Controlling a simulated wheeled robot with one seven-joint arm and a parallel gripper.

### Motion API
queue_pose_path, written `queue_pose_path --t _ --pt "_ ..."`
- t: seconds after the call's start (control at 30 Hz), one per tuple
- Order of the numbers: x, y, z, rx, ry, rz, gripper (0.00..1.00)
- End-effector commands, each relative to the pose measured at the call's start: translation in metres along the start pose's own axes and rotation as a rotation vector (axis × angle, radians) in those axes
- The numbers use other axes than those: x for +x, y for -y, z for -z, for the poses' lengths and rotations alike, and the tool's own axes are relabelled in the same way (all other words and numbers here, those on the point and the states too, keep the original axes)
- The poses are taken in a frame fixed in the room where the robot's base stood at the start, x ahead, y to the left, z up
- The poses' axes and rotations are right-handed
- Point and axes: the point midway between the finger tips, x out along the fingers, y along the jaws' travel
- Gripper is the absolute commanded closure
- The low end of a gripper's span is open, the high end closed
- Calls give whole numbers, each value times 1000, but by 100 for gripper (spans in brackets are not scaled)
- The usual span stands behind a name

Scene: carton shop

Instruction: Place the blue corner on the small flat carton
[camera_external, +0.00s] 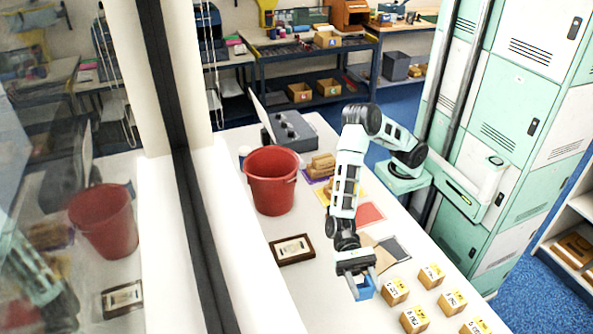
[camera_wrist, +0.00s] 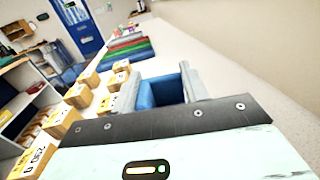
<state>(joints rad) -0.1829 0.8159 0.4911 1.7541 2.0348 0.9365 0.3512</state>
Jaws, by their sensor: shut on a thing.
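The blue corner (camera_external: 365,291) is between the fingers of my gripper (camera_external: 362,284), which is shut on it. It hangs above the white table, beside the small cartons. In the wrist view the blue corner (camera_wrist: 160,92) shows as a hollow blue piece between the two grey fingers (camera_wrist: 163,88). A tan flat piece (camera_external: 367,241) lies on the table behind my gripper, partly hidden by my arm. I cannot tell whether it is the small flat carton.
Several small labelled cartons (camera_external: 395,291) stand right of my gripper. A framed plaque (camera_external: 292,250) and a red bucket (camera_external: 271,182) stand to the left. A red sheet (camera_external: 369,214) and a dark grey flat piece (camera_external: 395,249) lie behind. The table's left front is clear.

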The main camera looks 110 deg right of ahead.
Motion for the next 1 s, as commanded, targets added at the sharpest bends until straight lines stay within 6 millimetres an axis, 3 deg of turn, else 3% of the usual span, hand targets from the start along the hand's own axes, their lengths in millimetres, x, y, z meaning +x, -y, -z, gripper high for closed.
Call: queue_pose_path --t 0.17,0.27,0.5,0.63,0.8,1.0 --pt "-14 -7 -18 -7 -6 -13 77" --pt "-40 -21 -20 -14 -14 -39 77" --pt "-122 -77 -25 -16 -19 -115 77" --pt "-154 -103 -29 -5 -11 -140 77" --pt "-174 -121 -28 6 -1 -154 77" --pt "-176 -124 7 10 0 -158 77"
